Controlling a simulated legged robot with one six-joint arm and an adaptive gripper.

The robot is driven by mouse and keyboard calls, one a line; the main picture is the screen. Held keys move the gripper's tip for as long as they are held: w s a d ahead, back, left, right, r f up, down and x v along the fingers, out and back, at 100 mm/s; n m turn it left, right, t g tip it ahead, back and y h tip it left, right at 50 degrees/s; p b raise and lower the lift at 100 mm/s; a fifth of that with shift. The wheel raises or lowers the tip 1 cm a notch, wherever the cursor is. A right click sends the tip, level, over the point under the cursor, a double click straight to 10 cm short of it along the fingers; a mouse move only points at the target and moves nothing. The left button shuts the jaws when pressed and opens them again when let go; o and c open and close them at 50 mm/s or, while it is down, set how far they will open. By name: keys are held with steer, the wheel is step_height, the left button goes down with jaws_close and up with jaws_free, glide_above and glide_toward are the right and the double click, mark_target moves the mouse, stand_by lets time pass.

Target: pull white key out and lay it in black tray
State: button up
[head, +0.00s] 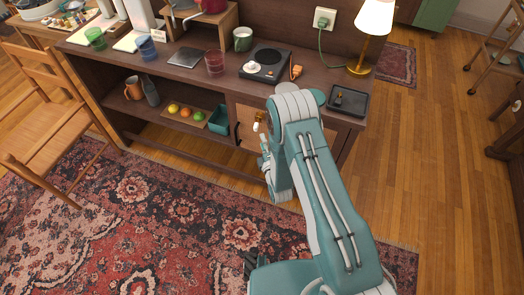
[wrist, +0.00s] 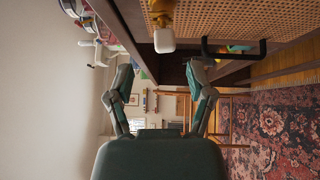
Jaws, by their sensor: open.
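The white key (wrist: 164,41) sticks out of a brass lock (wrist: 160,13) on the cane-fronted door (wrist: 225,18) of the sideboard. In the head view the white key (head: 256,127) is small, just left of my arm. My gripper (wrist: 160,76) is open and empty, its two fingers spread apart; the key shows ahead of the gap, not touched. In the head view my gripper (head: 265,155) is partly hidden by my own arm, close to the door. The black tray (head: 346,104) lies on the sideboard top at its right end, with a small dark item in it.
A black door handle (wrist: 236,50) is close beside the key. A teal bin (head: 219,121) sits on the shelf. A wooden chair (head: 50,120) stands at left.

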mark_target(256, 127)
steer(key=shift+n, duration=0.3)
steer(key=shift+a+f+x, duration=0.1)
steer(key=shift+f+x, duration=0.05)
steer(key=shift+x, duration=1.15)
steer(key=shift+a+f+x, duration=0.1)
steer(key=shift+f+x, duration=0.05)
steer(key=shift+x, duration=1.1)
steer(key=shift+a+f+x, duration=0.1)
steer(key=shift+x, duration=1.2)
steer(key=shift+s, duration=0.1)
